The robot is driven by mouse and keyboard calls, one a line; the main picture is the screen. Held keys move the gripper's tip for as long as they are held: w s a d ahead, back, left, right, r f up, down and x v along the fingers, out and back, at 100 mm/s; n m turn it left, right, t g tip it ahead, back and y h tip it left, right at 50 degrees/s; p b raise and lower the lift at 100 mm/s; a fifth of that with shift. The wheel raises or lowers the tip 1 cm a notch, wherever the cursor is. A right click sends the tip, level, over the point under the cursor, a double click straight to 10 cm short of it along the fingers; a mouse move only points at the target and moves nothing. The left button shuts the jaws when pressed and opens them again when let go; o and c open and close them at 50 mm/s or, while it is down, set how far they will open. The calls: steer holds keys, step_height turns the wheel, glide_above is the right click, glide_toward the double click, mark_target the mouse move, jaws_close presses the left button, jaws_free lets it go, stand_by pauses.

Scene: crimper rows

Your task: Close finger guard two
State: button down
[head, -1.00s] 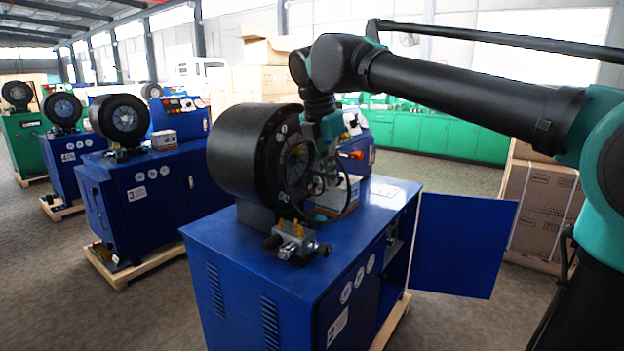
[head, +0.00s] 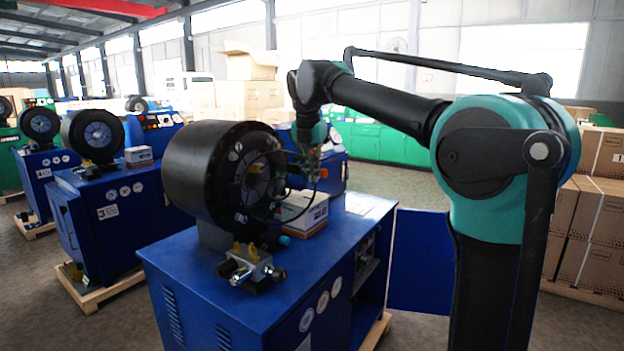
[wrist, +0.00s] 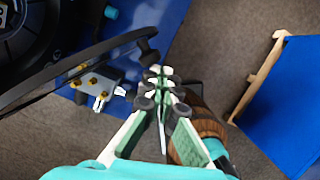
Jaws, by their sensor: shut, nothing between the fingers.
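The nearest blue crimper (head: 245,290) has a big black round head (head: 200,165) with its die face turned right. A thin dark hoop, the finger guard (head: 283,208), stands out in front of that face in the head view. In the wrist view the guard is a black curved bar (wrist: 60,85) ending in a dark knob. My gripper (head: 316,165) is at the hoop's right side. In the wrist view my gripper (wrist: 162,80) is shut and empty, with its fingertips close beside the knob; I cannot tell whether they touch. The guard's hinge is unclear.
A brass-fitted valve block (head: 250,268) stands on the crimper's front top. A white box (head: 303,212) lies behind the guard. A blue cabinet door (head: 418,262) hangs open at the right. More crimpers (head: 110,205) stand in a row at left. Cartons (head: 590,225) are stacked at right.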

steer(key=w+a, duration=0.3)
steer(key=w, duration=0.4)
steer(key=w+a+n, duration=0.1)
steer(key=w+a, duration=0.3)
steer(key=w, duration=0.3)
steer(key=shift+w+a, duration=0.2)
